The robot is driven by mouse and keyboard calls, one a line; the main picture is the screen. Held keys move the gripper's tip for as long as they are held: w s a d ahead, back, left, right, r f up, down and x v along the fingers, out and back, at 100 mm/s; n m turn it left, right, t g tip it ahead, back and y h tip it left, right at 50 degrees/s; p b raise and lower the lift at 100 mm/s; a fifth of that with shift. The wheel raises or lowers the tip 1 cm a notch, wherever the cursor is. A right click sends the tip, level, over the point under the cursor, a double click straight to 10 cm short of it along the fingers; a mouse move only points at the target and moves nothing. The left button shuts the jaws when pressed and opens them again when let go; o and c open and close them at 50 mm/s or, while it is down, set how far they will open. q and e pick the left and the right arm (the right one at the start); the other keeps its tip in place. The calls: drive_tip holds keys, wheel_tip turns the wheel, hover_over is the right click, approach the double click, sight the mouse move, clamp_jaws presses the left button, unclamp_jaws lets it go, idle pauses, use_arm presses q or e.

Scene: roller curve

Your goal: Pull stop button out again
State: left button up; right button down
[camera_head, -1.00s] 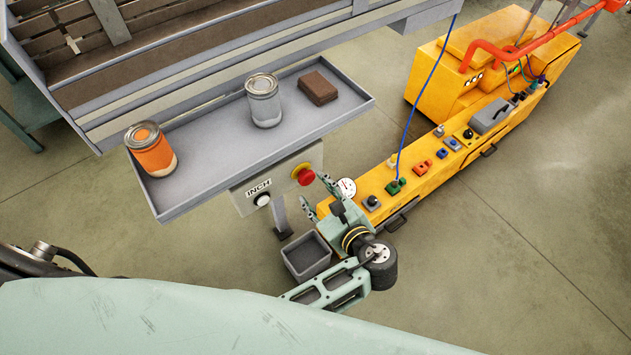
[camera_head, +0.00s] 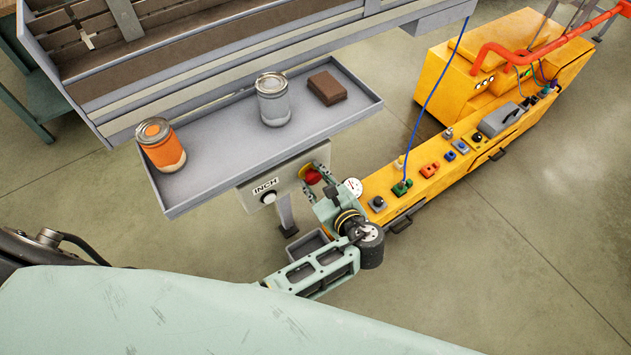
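The red stop button (camera_head: 313,177) sits on a yellow backing on the grey control box (camera_head: 285,178), below the tray's front edge. My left gripper (camera_head: 317,182) is right at the button, with one finger to its lower left and the other to its right. The fingers are apart, and I cannot tell whether they touch the button. Whether the button is pushed in or out is too small to tell. My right gripper is out of view.
The box also carries an INCH label and a white push button (camera_head: 268,198). Above is a grey tray (camera_head: 225,125) with an orange can (camera_head: 161,146), a grey can (camera_head: 273,101) and a brown block (camera_head: 327,88). A yellow machine (camera_head: 420,190) stands at the right. A grey bin (camera_head: 309,247) is partly behind my arm.

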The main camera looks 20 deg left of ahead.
use_arm(q)
drive_tip(key=shift+s+a+f, duration=0.1)
drive_tip(key=shift+s+f, duration=0.15)
clamp_jaws()
drive_tip(key=shift+s+d+p, duration=0.45)
drive_tip(key=shift+p, duration=0.2)
drive_tip(key=shift+f, duration=0.2)
drive_tip(key=o, duration=0.7)
unclamp_jaws()
drive_tip(key=shift+s, duration=0.1)
drive_tip(key=shift+r, duration=0.1)
drive_tip(key=shift+d+r, duration=0.1)
drive_tip(key=shift+d, duration=0.05)
drive_tip(key=v, duration=0.7)
drive_tip(key=shift+r, duration=0.15)
